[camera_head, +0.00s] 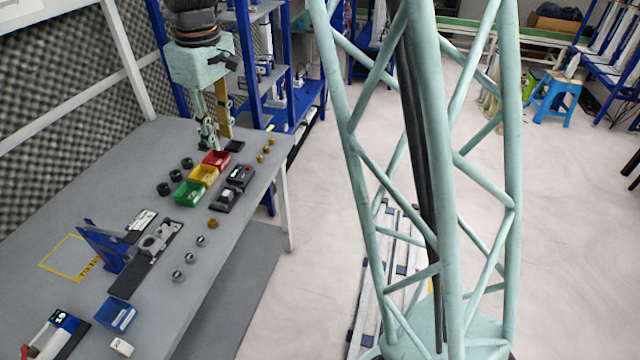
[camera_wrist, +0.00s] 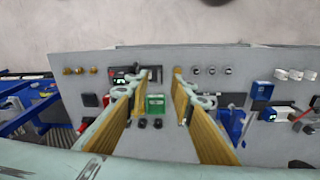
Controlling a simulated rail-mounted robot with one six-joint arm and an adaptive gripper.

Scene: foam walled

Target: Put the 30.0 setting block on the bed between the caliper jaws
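My gripper (camera_head: 208,145) is above the far end of the bench in the head view, near the coloured bins. In the wrist view my gripper (camera_wrist: 159,76) is open, its two yellow-sided fingers wide apart with nothing between them. A white block (camera_head: 121,347) with a small mark, too small to read, lies at the near end of the bench; several white blocks (camera_wrist: 296,75) show at the right of the wrist view. A dark bar with grey metal jaw-like parts (camera_head: 155,245) lies mid-bench, possibly the caliper. I cannot tell which block is the 30.0 one.
Red (camera_head: 216,158), yellow (camera_head: 204,175) and green (camera_head: 187,193) bins stand below my gripper. A blue stand (camera_head: 103,245), a blue bin (camera_head: 115,313), a lit display unit (camera_head: 62,320) and several small cylinders are on the bench. The yellow-outlined square (camera_head: 68,258) is clear.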

